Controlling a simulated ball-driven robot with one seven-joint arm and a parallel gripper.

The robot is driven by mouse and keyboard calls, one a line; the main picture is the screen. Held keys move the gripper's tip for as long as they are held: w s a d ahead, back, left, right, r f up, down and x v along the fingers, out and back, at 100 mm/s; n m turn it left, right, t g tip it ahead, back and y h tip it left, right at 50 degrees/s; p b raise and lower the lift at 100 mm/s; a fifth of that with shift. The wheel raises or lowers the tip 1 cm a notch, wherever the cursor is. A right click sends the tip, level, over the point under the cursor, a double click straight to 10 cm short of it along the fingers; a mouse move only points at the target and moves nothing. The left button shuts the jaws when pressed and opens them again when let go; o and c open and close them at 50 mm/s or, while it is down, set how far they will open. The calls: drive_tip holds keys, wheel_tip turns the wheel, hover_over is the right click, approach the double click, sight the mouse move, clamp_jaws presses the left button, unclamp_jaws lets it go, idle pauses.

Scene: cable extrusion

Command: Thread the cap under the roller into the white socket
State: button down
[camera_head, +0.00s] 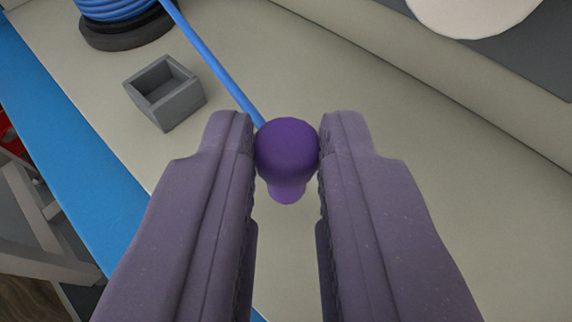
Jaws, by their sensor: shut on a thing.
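My gripper (287,150) is shut on a purple cap (287,147), with one finger on each side of its round end. A narrower purple part of the cap points toward the bottom of the picture. A blue cable (215,65) runs from the cap up and left to a coil at the top left. The cap is over the beige work surface; how high above it I cannot tell. I cannot make out a roller for certain. A white rounded thing (472,12) at the top right is cut off, and I cannot tell whether it is the socket.
A blue cable coil (115,8) sits on a dark round base (125,32). A small grey open box (165,92) stands left of the cable. A blue edge strip (60,150) borders the surface on the left. A raised beige ledge (480,90) crosses the right. The middle surface is clear.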

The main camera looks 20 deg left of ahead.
drive_tip(key=d+p, duration=0.1)
drive_tip(key=d, duration=0.1)
drive_tip(key=s+d+p, duration=0.1)
drive_tip(key=d, duration=0.1)
drive_tip(key=s+d+p, duration=0.1)
drive_tip(key=d, duration=0.1)
drive_tip(key=shift+s+d+r, duration=0.2)
drive_tip(key=shift+d, duration=0.2)
drive_tip(key=shift+s+d+f+p, duration=0.1)
drive_tip(key=shift+s+d+p, duration=0.15)
drive_tip(key=shift+d, duration=0.2)
drive_tip(key=shift+s+d+f+p, duration=0.1)
drive_tip(key=shift+d+p, duration=0.25)
drive_tip(key=shift+d, duration=0.1)
drive_tip(key=shift+r, duration=0.15)
